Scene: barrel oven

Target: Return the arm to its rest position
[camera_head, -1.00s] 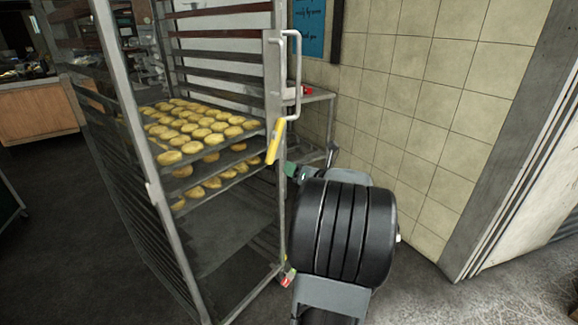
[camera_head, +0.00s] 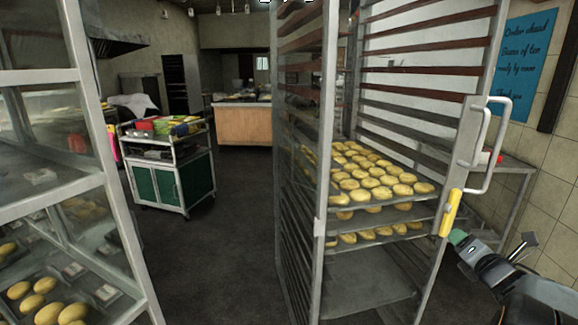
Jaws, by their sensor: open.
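My arm (camera_head: 540,298) shows at the bottom right corner, its dark rounded link cut off by the picture's edge. My gripper (camera_head: 490,250) is at its front end, small and partly hidden by the arm. It looks open, with nothing visible in it. It is just right of the rack's front post and below the yellow piece (camera_head: 451,212) near the rack's handle. I cannot tell whether it touches the rack.
A tall metal rack (camera_head: 318,195) holds trays of pale yellow rounds. Another rack (camera_head: 112,200) with trays stands close at left. A green-doored cart (camera_head: 172,185) and wooden counter (camera_head: 243,126) stand behind. A metal side table (camera_head: 515,165) is at right. Dark floor (camera_head: 225,260) lies clear between the racks.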

